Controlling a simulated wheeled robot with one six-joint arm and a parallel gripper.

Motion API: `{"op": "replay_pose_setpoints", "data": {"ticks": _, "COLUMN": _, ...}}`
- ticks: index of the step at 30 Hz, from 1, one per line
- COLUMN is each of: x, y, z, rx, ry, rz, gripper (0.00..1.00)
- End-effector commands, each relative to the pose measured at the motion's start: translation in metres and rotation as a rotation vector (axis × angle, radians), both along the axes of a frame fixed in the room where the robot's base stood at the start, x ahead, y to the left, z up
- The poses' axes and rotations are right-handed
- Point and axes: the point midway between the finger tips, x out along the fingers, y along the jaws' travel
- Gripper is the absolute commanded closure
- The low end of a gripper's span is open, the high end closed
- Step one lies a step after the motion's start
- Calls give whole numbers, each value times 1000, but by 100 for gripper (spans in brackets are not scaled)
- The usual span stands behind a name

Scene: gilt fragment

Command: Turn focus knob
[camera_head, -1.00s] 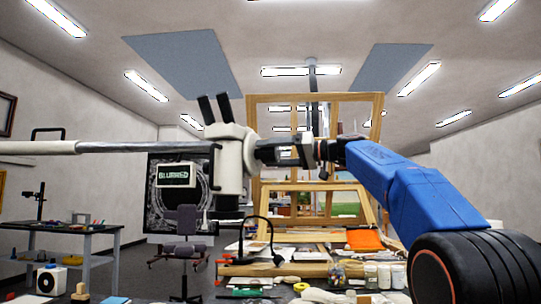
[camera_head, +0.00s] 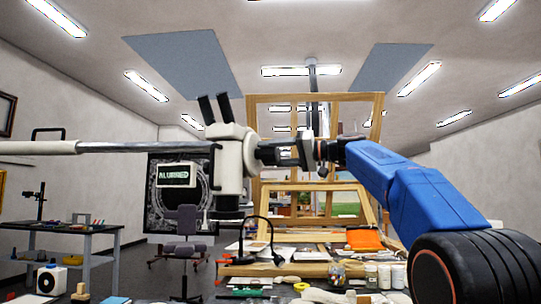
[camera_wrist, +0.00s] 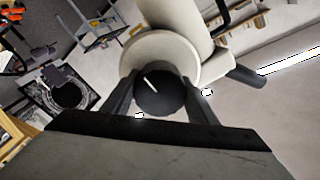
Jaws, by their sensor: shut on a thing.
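The white microscope head (camera_head: 232,155) hangs on a long horizontal boom (camera_head: 120,147), its dark eyepieces pointing up. In the wrist view the focus knob (camera_wrist: 161,98) is a round black disc with a short white mark, in front of a pale round housing (camera_wrist: 160,52). The mark leans up and to the left. My gripper (camera_wrist: 160,104) has one dark finger on each side of the knob and is shut on it. In the head view my gripper (camera_head: 270,153) meets the microscope's right side. A small sign (camera_head: 174,175) hangs at its left; its letters are small, reading roughly "ALURRED".
A wooden easel frame (camera_head: 312,105) stands behind my gripper. A cluttered worktable (camera_head: 290,270) with jars and tools lies below. A side table (camera_head: 75,235) and a grey chair (camera_head: 187,225) stand at the left.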

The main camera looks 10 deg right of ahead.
Motion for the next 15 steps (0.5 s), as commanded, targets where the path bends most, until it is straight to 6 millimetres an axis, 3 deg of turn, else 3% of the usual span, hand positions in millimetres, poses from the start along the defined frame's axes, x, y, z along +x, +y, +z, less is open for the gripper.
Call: {"op": "replay_pose_setpoints", "data": {"ticks": 15, "x": 0, "y": 0, "z": 0, "rx": 156, "ry": 234, "rz": 1, "gripper": 70}}
